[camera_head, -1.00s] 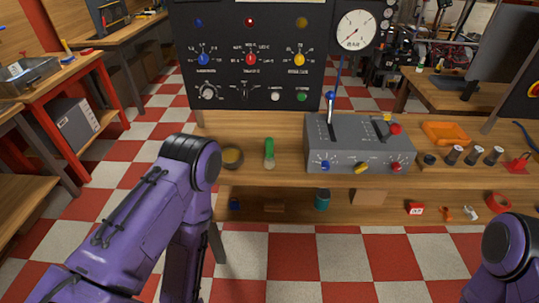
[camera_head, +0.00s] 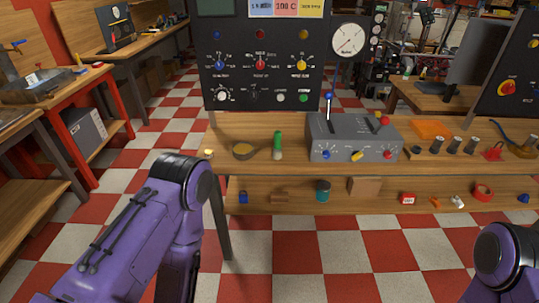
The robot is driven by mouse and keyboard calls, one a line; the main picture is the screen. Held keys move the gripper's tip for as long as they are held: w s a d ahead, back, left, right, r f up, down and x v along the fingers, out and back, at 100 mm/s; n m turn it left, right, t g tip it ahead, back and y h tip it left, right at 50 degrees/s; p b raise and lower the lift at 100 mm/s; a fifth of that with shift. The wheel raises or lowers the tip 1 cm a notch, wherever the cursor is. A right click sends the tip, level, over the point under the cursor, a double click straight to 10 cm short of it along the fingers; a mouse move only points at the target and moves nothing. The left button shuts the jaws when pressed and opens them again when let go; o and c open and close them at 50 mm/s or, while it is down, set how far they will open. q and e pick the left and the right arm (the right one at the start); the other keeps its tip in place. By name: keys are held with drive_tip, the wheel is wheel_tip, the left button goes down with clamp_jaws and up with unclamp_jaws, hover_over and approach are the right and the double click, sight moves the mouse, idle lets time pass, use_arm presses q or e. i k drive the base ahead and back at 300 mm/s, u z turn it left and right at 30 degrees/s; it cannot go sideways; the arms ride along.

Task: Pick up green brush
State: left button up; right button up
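The green brush (camera_head: 278,145) stands upright on the wooden workbench (camera_head: 224,134), with its green handle up and a pale lower end. It sits between a round brown bowl-like item (camera_head: 243,150) on its left and the grey control box on its right. Neither gripper is in view. My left arm shows at the lower left, its purple elbow in front of and below the bench. Only a part of my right arm shows at the lower right corner.
The grey control box (camera_head: 353,150) with levers and knobs stands right of the brush. A black panel (camera_head: 262,75) with a gauge rises behind. An orange tray (camera_head: 433,129) and several dark cylinders lie farther right. A lower shelf (camera_head: 300,200) holds small items.

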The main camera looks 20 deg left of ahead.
sight(277, 153)
drive_tip(key=u, duration=1.85)
drive_tip(key=i, duration=1.3)
drive_tip(key=z, duration=1.45)
